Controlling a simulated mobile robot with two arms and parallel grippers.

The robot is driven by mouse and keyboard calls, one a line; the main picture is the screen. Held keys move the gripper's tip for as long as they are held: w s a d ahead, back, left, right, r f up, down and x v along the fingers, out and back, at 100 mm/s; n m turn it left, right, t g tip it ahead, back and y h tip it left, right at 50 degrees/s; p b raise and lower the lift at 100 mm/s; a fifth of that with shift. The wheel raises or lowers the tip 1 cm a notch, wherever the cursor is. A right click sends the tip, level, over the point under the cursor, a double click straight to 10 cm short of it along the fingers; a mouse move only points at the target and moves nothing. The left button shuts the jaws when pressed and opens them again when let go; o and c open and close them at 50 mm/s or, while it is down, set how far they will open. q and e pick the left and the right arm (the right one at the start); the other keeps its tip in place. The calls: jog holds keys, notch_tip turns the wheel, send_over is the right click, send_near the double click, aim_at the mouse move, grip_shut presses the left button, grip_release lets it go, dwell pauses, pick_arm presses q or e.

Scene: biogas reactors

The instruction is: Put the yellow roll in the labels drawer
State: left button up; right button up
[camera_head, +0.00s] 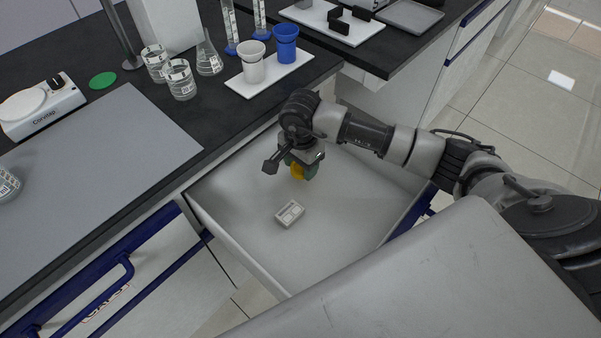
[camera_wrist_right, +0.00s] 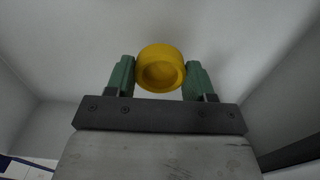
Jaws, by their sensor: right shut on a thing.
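The yellow roll (camera_head: 297,171) is between the fingers of my right gripper (camera_head: 299,170), over the inside of an open drawer (camera_head: 345,215). In the right wrist view the yellow roll (camera_wrist_right: 160,70) sits between the two green fingertips of my right gripper (camera_wrist_right: 160,78), which touch it on both sides. The pale drawer floor shows behind it. I cannot tell how high the roll is above the floor. A small white box with markings (camera_head: 290,213) lies on the drawer floor, nearer than the gripper. My left gripper is not in view.
The dark counter (camera_head: 150,130) borders the drawer at the upper left. On it stand glass beakers (camera_head: 181,80), a white cup (camera_head: 252,62) and a blue cup (camera_head: 286,44) on a white tray, and a scale (camera_head: 42,108). Most of the drawer floor is bare.

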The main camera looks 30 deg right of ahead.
aim_at(300, 181)
notch_tip(300, 181, down, 4)
jog(key=shift+w+r, duration=0.1)
jog(key=shift+r, duration=0.1)
jog(key=shift+f, duration=0.3)
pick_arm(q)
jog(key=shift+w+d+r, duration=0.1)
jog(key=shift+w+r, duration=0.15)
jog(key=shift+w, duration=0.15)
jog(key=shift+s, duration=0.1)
pick_arm(e)
jog(key=shift+f, duration=0.1)
jog(key=o, duration=0.9)
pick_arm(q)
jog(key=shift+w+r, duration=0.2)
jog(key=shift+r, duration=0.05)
